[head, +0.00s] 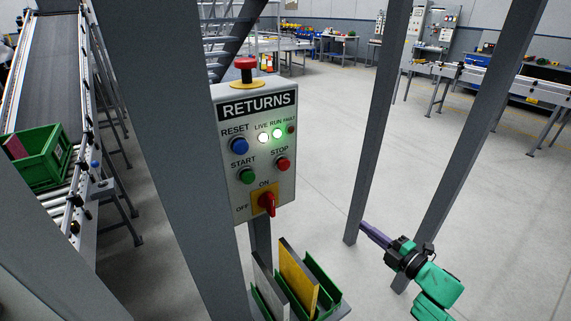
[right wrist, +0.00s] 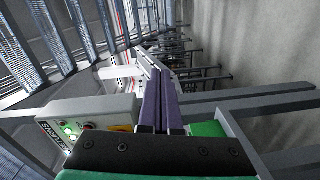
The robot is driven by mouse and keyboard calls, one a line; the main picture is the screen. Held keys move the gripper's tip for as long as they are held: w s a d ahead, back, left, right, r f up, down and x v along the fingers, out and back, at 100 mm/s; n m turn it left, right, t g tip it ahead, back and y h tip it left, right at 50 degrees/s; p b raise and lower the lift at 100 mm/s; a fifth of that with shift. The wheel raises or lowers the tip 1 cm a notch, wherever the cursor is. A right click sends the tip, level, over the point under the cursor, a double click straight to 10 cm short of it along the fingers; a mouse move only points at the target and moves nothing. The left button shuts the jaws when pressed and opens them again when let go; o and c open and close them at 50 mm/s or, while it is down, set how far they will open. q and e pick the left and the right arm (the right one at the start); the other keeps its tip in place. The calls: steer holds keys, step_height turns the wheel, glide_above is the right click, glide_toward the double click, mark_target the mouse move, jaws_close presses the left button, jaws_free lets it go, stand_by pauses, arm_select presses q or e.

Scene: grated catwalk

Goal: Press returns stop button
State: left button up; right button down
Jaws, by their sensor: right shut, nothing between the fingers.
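The grey RETURNS control box (head: 255,150) faces me in the head view. Its red STOP button (head: 283,164) is at the right, beside the green START button (head: 247,176) and below the lamps. The LIVE lamp glows white and the RUN lamp (head: 278,133) glows green. My right gripper (head: 365,227) is low and right of the box, clear of the button, with purple fingers shut and empty. In the right wrist view the shut fingers (right wrist: 152,70) point up the picture, and the box (right wrist: 90,112) is at the left. My left gripper is out of view.
A red mushroom button (head: 244,66) tops the box; a blue RESET button (head: 239,146) and red rotary switch (head: 267,203) are on its face. A holder with yellow and grey boards (head: 298,277) is below. A conveyor (head: 52,60) runs left.

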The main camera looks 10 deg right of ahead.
mark_target(284, 165)
steer(key=s+a+r+n+g+y, duration=0.3)
steer(key=a+r+n+y, duration=0.3)
steer(key=r, duration=0.5)
steer(key=s+a+r+n+g+y, duration=0.4)
steer(key=s+a+r+n+y, duration=0.1)
steer(key=a+r+n, duration=0.6)
steer(key=shift+s+r+g+y+p, duration=0.15)
steer(key=shift+s+g+y+p, duration=0.15)
steer(key=shift+s+y+p, duration=0.15)
steer(key=shift+w, duration=0.15)
steer(key=w+a+b, duration=0.1)
steer(key=w+a, duration=0.2)
steer(key=w, duration=0.5)
steer(key=shift+w+a+b, duration=0.1)
steer(key=shift+w+b, duration=0.05)
steer(key=shift+b, duration=0.25)
